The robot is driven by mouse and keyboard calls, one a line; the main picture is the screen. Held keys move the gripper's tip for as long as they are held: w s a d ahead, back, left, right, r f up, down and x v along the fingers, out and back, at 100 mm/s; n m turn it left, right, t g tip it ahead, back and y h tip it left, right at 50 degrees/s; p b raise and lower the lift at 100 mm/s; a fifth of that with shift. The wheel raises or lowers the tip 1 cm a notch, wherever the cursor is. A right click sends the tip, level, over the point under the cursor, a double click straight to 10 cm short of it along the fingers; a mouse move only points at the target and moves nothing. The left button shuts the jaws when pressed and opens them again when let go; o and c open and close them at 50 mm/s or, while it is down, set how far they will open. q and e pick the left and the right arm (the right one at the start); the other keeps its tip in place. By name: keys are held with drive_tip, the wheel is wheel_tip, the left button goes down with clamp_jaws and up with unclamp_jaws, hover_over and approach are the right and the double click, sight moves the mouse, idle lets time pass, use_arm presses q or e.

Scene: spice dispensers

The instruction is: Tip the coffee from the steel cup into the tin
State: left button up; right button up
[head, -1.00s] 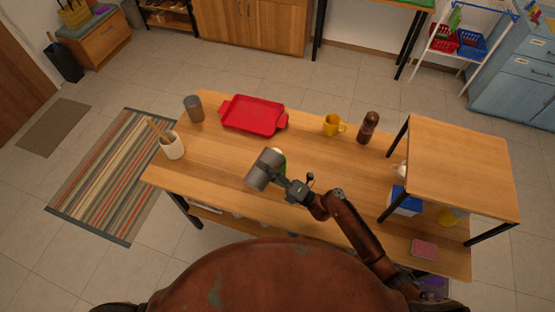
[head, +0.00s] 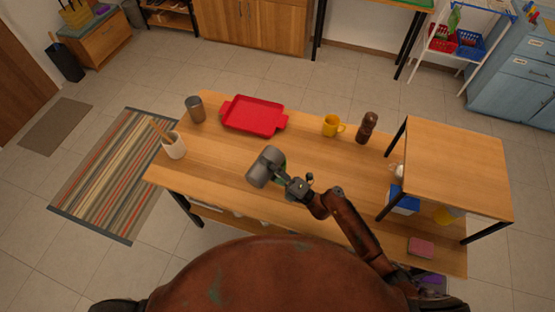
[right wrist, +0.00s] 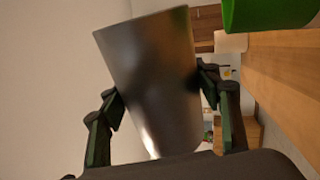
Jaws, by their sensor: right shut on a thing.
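My right gripper (head: 283,178) is shut on the steel cup (head: 264,166), a plain grey metal cup held tilted above the table. In the right wrist view the gripper's fingers (right wrist: 160,105) clasp the cup (right wrist: 150,75) from both sides. The green tin (head: 283,165) is mostly hidden behind the cup and gripper in the head view. A part of the tin (right wrist: 268,10) shows at the top right of the right wrist view, apart from the cup in that picture. The coffee is not visible in either view. My left gripper is not in view.
The wooden table (head: 220,160) holds a red tray (head: 252,116), a grey tumbler (head: 195,108), a white utensil crock (head: 173,146), a yellow mug (head: 332,126) and a brown mill (head: 366,128). A raised shelf (head: 455,165) stands at the right. The table's left middle is clear.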

sight(276, 159)
drive_tip(key=shift+w+d+r+m+t+h+p, duration=0.15)
drive_tip(key=shift+w+r+m+t+p, duration=0.2)
drive_tip(key=shift+m+p, duration=0.55)
drive_tip(key=shift+w+d+r+m+t+h+p, duration=0.1)
drive_tip(key=shift+d+r+m+h+p, duration=0.1)
drive_tip(key=shift+r+m+p, duration=0.45)
drive_tip(key=shift+w+d+r+m+t+h+p, duration=0.15)
drive_tip(key=shift+w+r+m+t+p, duration=0.1)
drive_tip(key=shift+m+p, duration=0.85)
drive_tip(key=shift+w+d+r+m+t+h+p, duration=0.25)
drive_tip(key=shift+w+r+m+h+p, duration=0.1)
drive_tip(key=shift+m+p, duration=0.6)
drive_tip(key=shift+w+d+r+m+t+h+p, duration=0.2)
drive_tip(key=shift+w+m+t+h+p, duration=0.1)
drive_tip(key=shift+m+p, duration=0.6)
idle(0.6)
drive_tip(key=shift+w+d+r+m+p, duration=0.15)
drive_tip(key=shift+m+p, duration=0.25)
drive_tip(key=shift+p, duration=0.45)
